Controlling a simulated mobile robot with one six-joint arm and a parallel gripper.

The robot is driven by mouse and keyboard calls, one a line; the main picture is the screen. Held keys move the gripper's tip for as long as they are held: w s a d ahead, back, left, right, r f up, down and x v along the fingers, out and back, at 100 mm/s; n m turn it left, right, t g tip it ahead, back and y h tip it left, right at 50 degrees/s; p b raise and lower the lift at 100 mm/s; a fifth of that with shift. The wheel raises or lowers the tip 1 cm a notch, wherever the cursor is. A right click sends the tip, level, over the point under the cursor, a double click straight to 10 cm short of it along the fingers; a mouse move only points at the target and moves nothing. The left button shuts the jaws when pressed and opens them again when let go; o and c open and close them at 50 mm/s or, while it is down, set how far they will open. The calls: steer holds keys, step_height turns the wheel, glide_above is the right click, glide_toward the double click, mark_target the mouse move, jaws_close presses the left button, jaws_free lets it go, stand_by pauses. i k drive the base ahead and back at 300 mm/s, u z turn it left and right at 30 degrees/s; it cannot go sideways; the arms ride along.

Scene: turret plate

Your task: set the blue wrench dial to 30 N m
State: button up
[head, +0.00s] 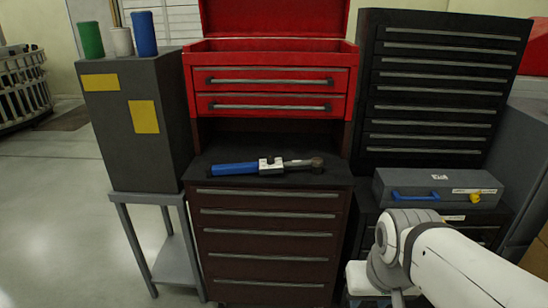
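The blue wrench (234,169) lies across the dark top of the brown drawer cabinet. Its blue handle points left, and a pale part sits around its middle. Its dark round head is at the right end. The dial's markings are too small to read, so its setting cannot be told. My white and grey arm comes in from the lower right, well to the right of and nearer than the wrench. My gripper cannot be made out in this view. Nothing is seen touching the wrench.
The brown drawer cabinet (265,222) has free top surface around the wrench. A red toolbox (345,82) overhangs it behind. A grey case (386,184) with a blue handle lies to the right. A grey cabinet (113,105) on a stand carries three cylinders at left. Left floor is open.

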mark_target(269, 160)
steer(key=u, duration=0.3)
steer(key=i, duration=1.35)
steer(key=z, duration=0.25)
